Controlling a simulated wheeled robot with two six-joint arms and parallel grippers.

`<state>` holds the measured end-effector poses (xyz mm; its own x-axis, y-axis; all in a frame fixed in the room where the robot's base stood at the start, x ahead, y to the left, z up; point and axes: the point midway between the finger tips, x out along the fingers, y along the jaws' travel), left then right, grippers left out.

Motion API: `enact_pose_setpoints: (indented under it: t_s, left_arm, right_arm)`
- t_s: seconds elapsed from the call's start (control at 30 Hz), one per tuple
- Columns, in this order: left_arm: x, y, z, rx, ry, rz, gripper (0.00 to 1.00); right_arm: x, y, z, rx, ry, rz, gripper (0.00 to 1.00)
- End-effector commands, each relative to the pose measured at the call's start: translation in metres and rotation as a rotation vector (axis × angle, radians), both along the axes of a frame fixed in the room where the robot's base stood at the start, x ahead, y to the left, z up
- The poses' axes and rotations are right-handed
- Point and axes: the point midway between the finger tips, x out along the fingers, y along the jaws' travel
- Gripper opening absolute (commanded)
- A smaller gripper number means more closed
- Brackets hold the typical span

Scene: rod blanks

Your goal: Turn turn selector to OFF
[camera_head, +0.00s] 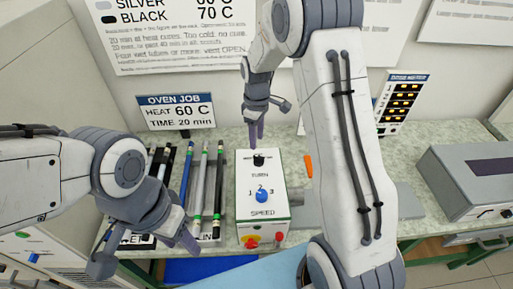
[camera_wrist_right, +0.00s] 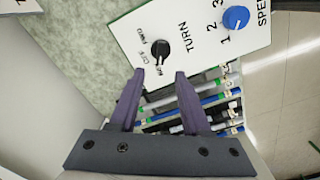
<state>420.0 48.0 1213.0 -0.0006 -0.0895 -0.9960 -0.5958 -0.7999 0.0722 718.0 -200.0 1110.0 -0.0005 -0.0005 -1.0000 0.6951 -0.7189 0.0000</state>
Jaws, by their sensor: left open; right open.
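The turn selector is a small black knob (camera_head: 259,160) at the top of the white control box (camera_head: 243,207), above the word TURN. In the right wrist view the knob (camera_wrist_right: 160,49) has small labels beside it; the middle one seems to read OFF. Its pointer appears to face the label nearest my fingers, but this is too small to be sure. My right gripper (camera_head: 256,138) is open just beyond the knob. In the wrist view its two fingertips (camera_wrist_right: 160,74) are apart, with the knob ahead of the gap, not between them. My left gripper (camera_head: 146,255) is open and empty at lower left.
A blue SPEED knob (camera_head: 263,195) sits below TURN on the same box, with red and yellow buttons at its front. Several rods (camera_head: 204,185) lie in a rack left of the box. An oven job sign (camera_head: 176,112) stands behind. A grey box (camera_head: 465,180) is at right.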

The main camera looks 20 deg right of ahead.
Motion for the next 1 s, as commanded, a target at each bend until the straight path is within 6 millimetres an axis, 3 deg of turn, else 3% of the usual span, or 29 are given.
enact_pose_setpoints:
  t_s: [0.2,0.4,0.77,0.83,0.9,1.0]
  left_arm:
    - [0.000,0.000,0.017,0.000,0.000,-0.003,0.50]
    - [0.000,0.000,0.024,0.000,0.000,-0.004,0.50]
    - [0.000,0.000,0.024,0.000,0.000,-0.004,0.50]
    - [0.000,0.000,0.024,0.000,0.000,-0.004,0.50]
    - [0.000,0.000,0.024,0.000,0.000,-0.004,0.50]
    - [0.000,0.000,0.024,0.000,0.000,-0.004,0.50]
  right_arm:
    - [-0.002,0.001,-0.040,0.001,0.006,-0.001,0.47]
    - [-0.001,0.001,-0.065,0.001,0.002,-0.001,0.47]
    - [0.000,0.001,-0.072,0.000,-0.001,-0.001,0.47]
    - [0.000,0.001,-0.072,0.000,-0.001,-0.001,0.28]
    - [0.000,0.001,-0.072,0.000,-0.001,-0.001,0.02]
    - [0.000,0.001,-0.072,0.001,-0.001,-0.001,0.00]
